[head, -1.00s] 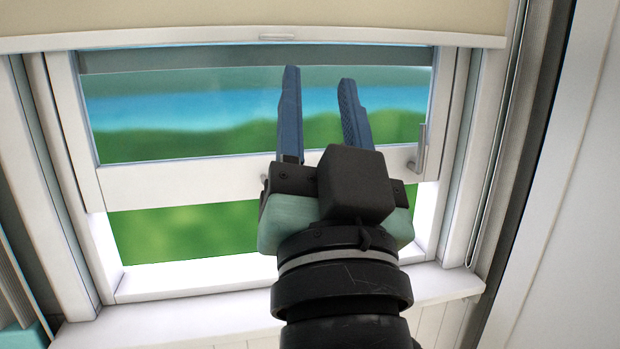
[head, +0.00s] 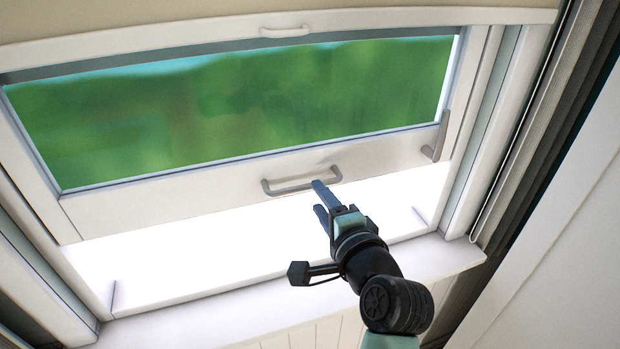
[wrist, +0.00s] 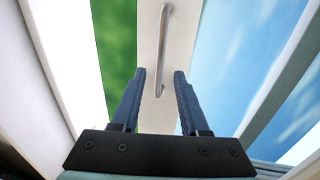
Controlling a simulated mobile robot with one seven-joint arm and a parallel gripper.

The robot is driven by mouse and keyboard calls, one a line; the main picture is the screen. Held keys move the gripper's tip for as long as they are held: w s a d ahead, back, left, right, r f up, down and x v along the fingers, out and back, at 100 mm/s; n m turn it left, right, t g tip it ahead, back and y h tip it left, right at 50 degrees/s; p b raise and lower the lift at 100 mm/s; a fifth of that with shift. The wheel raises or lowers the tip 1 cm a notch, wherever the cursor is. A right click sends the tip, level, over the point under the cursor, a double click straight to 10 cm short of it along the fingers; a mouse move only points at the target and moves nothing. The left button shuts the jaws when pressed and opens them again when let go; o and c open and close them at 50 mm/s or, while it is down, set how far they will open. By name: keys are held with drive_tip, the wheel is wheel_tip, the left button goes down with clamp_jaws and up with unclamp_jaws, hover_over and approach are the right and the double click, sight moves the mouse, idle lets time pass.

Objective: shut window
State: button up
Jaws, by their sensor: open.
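The window's sliding sash (head: 140,209) is a white-framed pane. A white gap shows between its bottom rail and the sill in the head view, so the window stands partly open. A grey bar handle (head: 300,185) is fixed on the bottom rail; in the wrist view the handle (wrist: 160,50) lies ahead of the fingers, along the rail. My gripper (head: 320,196) is open and empty, its blue fingers just below the handle's right part in the head view. In the wrist view my gripper (wrist: 160,75) points at the rail; I cannot tell whether it touches.
A grey latch-like lever (head: 438,138) stands at the sash's right side. The white sill (head: 440,257) runs below the window. A white wall panel (head: 560,260) rises close on the right.

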sight(309, 186)
drive_tip(key=shift+p+x, duration=0.7)
drive_tip(key=shift+x, duration=2.5)
drive_tip(key=shift+a, duration=0.1)
clamp_jaws()
